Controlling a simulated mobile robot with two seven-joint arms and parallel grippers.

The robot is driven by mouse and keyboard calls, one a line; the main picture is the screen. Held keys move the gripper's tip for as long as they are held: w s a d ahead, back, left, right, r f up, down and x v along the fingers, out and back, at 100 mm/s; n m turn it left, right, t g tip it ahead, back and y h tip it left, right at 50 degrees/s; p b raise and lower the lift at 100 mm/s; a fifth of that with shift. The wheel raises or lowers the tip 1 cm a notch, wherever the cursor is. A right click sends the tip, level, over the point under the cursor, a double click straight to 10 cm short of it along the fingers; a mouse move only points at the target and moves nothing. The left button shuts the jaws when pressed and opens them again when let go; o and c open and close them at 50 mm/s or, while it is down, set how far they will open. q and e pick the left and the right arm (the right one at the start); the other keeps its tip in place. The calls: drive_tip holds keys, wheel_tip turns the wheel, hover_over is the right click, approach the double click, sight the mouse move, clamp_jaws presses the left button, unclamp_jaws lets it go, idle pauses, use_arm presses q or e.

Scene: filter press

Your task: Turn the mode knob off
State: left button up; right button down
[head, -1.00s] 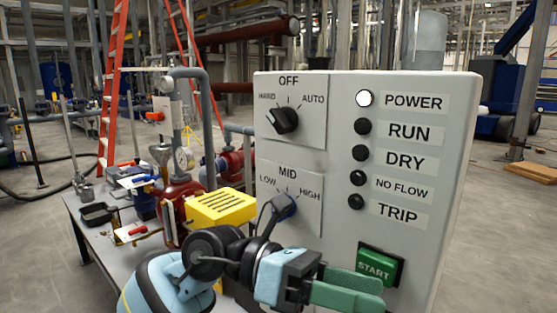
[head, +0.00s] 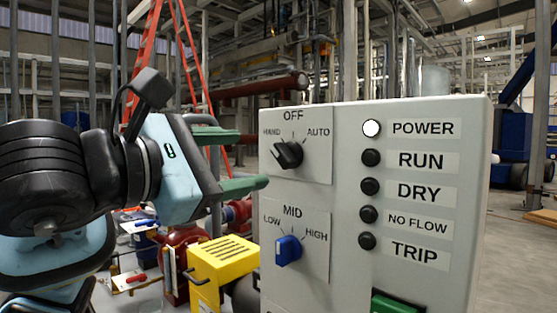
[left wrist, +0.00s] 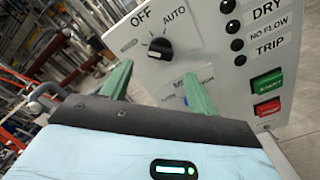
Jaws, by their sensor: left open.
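The mode knob (head: 288,153) is a black knob on the upper left plate of the grey control panel (head: 450,190), among the labels HAND, OFF and AUTO. Its pointer appears tilted up-left toward HAND. My left gripper (head: 253,161) is open, with green fingers one above the other, just left of the knob and apart from it. In the left wrist view the knob (left wrist: 160,48) shows beyond and between the open fingertips (left wrist: 156,72), with nothing between them. My right gripper is not in view.
Below is a blue knob (head: 288,250) marked LOW, MID, HIGH. The POWER lamp (head: 371,128) is lit white; the other lamps are dark. A green START button (head: 395,304) and a red button (left wrist: 268,106) sit lower right. A yellow box (head: 222,262) stands left of the panel.

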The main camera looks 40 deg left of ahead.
sight(279, 156)
use_arm(q)
drive_tip(key=shift+w, duration=0.1)
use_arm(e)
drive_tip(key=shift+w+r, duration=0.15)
use_arm(q)
drive_tip(key=w+p, duration=0.2)
drive_tip(key=p, duration=0.1)
drive_tip(key=shift+w+d+r, duration=0.15)
drive_tip(key=shift+w+d+f+p, duration=0.1)
drive_tip(key=shift+w+p, duration=0.15)
drive_tip(key=shift+w, duration=1.1)
drive_tip(key=shift+w+d+f+p, duration=0.1)
drive_tip(key=shift+w+p, duration=0.15)
drive_tip(key=shift+w, duration=1.1)
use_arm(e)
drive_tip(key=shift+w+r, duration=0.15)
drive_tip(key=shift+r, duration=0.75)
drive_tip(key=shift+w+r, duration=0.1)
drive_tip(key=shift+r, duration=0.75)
use_arm(q)
drive_tip(key=c, duration=1)
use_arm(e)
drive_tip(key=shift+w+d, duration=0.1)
